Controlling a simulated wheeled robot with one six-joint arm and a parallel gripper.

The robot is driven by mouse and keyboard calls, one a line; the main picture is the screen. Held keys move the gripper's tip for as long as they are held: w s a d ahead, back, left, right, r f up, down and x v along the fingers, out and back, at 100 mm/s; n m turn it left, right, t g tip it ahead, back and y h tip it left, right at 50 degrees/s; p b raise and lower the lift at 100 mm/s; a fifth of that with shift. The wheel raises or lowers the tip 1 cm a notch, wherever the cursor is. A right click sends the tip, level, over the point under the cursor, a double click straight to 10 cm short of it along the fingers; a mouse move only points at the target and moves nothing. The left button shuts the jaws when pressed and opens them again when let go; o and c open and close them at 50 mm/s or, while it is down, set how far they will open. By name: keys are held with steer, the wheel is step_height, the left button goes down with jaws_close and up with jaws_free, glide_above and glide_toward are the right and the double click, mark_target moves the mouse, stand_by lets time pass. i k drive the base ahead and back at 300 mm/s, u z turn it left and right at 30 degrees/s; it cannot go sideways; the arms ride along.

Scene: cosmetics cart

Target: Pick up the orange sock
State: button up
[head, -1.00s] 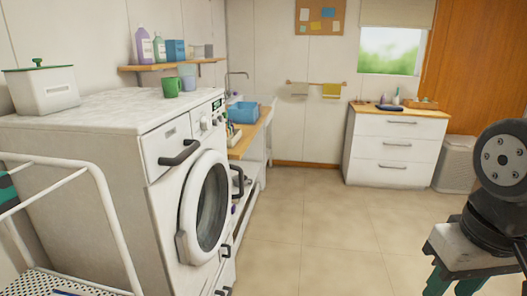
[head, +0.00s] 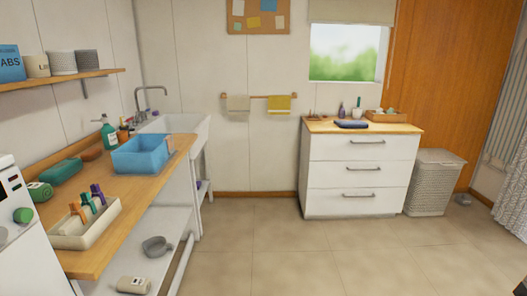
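I cannot make out an orange sock in the head view. A small grey item (head: 463,200) lies on the floor to the right of the laundry basket (head: 432,184), too small to identify. The basket is pale and woven, and its inside is hidden. My gripper is not in view.
A wooden counter (head: 135,192) runs along the left, with a blue basin (head: 140,153), a bottle tray (head: 85,228) and a sink (head: 183,124). A white drawer cabinet (head: 358,173) stands against the back wall. The tiled floor (head: 290,255) in the middle is clear.

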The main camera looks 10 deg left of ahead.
mark_target(169, 138)
steer(key=z, duration=0.05)
steer(key=i, duration=2)
steer(key=u, duration=0.85)
steer(key=i, duration=1.75)
steer(key=u, duration=1.25)
steer(key=i, duration=0.55)
steer(key=u, duration=0.25)
